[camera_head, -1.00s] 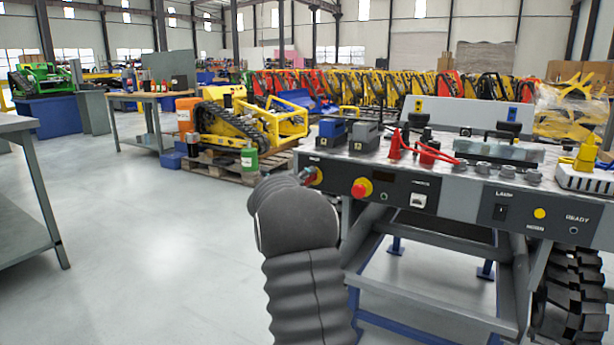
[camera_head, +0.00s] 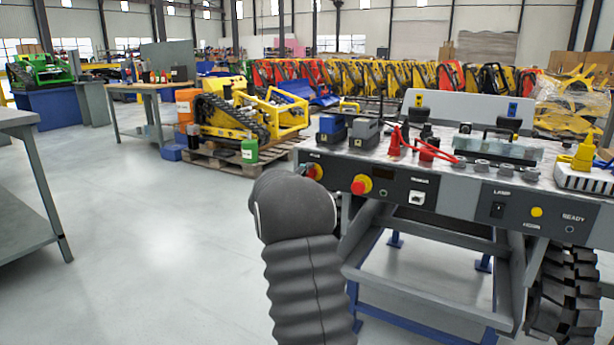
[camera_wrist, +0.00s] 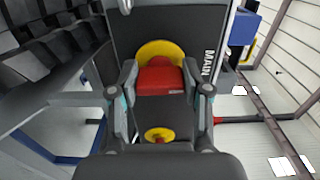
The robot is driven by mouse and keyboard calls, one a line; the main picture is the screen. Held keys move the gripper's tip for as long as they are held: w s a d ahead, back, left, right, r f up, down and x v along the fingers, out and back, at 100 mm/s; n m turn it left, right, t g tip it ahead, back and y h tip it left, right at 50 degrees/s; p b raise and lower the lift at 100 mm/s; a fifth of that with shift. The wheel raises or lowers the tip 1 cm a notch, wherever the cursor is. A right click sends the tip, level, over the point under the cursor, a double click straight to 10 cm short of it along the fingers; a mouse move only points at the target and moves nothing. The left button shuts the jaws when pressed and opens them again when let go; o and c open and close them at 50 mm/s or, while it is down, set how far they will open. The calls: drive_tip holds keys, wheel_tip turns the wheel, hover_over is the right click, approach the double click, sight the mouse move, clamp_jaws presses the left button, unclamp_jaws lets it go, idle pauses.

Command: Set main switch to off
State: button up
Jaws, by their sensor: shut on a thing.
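The main switch (camera_head: 315,172) is a red handle on a yellow disc at the left end of the panel's dark front. In the wrist view the red handle (camera_wrist: 160,80) lies between the two fingers, next to the label "MAIN". My gripper (camera_wrist: 160,88) is shut on this handle, one finger on each side. In the head view my arm's grey wrist hides the gripper. The handle's exact turned position is hard to tell.
A red and yellow button (camera_head: 362,186) sits right of the switch on the same front. Further right are a lamp switch (camera_head: 498,210) and a yellow button (camera_head: 537,212). Batteries and red clamps stand on the bench top. The floor at left is clear.

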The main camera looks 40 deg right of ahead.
drive_tip(key=o, duration=1.2)
drive_tip(key=shift+c, duration=0.2)
drive_tip(key=shift+s+a, duration=0.1)
drive_tip(key=shift+a, duration=0.25)
drive_tip(key=v, duration=1.1)
drive_tip(key=shift+s, duration=0.15)
drive_tip(key=shift+a+f, duration=0.1)
